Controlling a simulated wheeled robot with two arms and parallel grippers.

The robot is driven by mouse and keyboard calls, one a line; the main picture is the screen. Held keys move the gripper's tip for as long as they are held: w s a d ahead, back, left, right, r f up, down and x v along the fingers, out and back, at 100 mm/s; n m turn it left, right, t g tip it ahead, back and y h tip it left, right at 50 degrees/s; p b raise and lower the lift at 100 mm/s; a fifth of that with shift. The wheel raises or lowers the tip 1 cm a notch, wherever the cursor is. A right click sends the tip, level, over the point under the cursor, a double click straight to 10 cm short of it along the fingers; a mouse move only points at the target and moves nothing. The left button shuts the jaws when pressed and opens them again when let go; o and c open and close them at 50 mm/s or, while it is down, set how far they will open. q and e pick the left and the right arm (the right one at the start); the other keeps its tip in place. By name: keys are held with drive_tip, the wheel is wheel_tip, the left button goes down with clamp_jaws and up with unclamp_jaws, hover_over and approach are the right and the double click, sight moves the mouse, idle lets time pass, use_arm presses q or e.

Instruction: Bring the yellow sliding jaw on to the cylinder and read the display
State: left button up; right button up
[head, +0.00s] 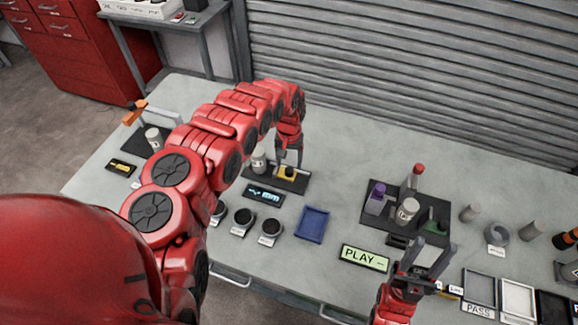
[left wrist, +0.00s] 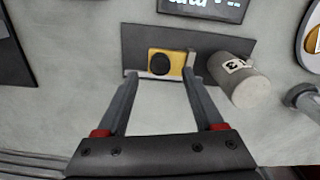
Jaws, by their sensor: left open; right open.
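The yellow sliding jaw (head: 286,173) with a black knob sits on a dark base plate (head: 295,184). It also shows in the left wrist view (left wrist: 175,60), with a grey piece at its right end. The grey cylinder (head: 259,161) with a white label stands beside it, apart from the jaw; it also shows in the left wrist view (left wrist: 244,88). The display (head: 263,194) has cyan characters ending in "mm"; the rest is too small to read. My left gripper (left wrist: 160,75) is open, its fingertips around the jaw's two ends. My right gripper (head: 428,262) is open and empty.
Several round black dials (head: 244,217) and a blue tray (head: 312,223) lie in front. A "PLAY" sign (head: 365,257) and another dark fixture with a cylinder (head: 407,210) stand to the right. The back strip is clear.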

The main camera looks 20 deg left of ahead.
sight(289, 170)
use_arm(q)
wheel_tip(289, 170, down, 3)
drive_tip(key=shift+d+f, duration=0.1)
drive_tip(key=shift+f, duration=0.45)
clamp_jaws()
idle(1.3)
